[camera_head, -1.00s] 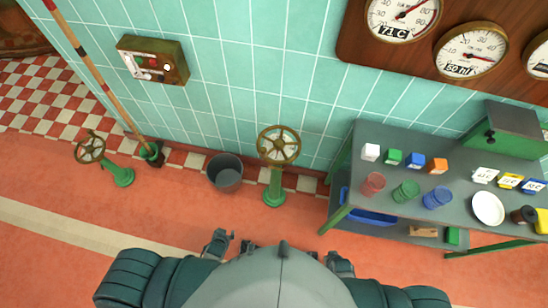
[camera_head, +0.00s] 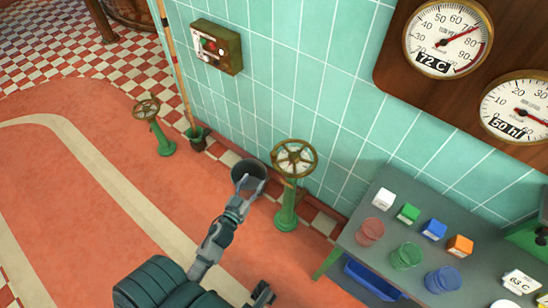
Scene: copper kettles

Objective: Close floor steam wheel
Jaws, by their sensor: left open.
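Two brass hand wheels stand on green floor posts. The nearer wheel (camera_head: 295,158) is right of centre, close to the tiled wall, and its post (camera_head: 287,208) rises from the floor. The farther wheel (camera_head: 146,109) is at the left on a shorter-looking post (camera_head: 164,141).
A long pole (camera_head: 177,65) leans by a green holder (camera_head: 197,137). A table (camera_head: 390,210) with coloured cups and boxes stands at the right. The red floor at left is clear.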

